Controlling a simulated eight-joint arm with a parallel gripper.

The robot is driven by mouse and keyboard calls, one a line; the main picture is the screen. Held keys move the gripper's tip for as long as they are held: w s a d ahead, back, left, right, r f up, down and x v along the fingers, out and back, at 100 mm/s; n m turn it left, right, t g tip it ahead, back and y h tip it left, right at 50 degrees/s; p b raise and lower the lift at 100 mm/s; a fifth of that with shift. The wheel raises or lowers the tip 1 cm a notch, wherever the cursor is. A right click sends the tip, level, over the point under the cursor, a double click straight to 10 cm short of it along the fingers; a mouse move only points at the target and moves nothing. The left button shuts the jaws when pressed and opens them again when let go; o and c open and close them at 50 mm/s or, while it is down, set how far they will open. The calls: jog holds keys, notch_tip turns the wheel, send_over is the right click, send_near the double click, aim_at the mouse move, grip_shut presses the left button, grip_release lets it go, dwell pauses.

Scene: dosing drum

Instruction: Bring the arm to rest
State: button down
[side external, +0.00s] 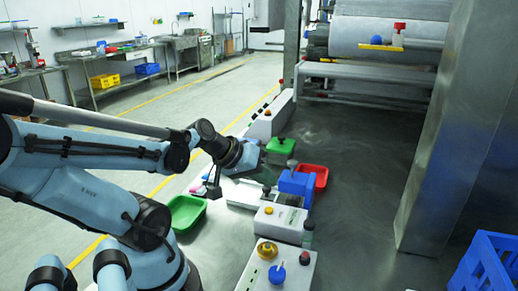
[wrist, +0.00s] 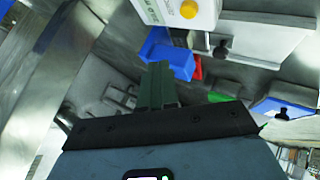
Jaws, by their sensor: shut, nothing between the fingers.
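My arm reaches in from the left in the side external view, with its wrist (side external: 240,155) above the grey work surface (side external: 360,220). In the wrist view my gripper (wrist: 160,70) shows its two green fingers side by side, shut and empty. I cannot tell in the side view whether my fingers touch anything.
A green tray (side external: 187,213) lies below my forearm. A blue crate (side external: 490,268) and a metal column (side external: 440,170) bound the right. The surface between is clear.

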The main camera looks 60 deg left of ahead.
jog(key=w+d+r+m+g, duration=0.1)
jog(key=d+m+g, duration=0.1)
jog(key=d+m, duration=0.6)
jog(key=shift+w+d+r, duration=0.2)
jog(key=shift+d+r, duration=0.15)
jog(key=shift+d, duration=0.65)
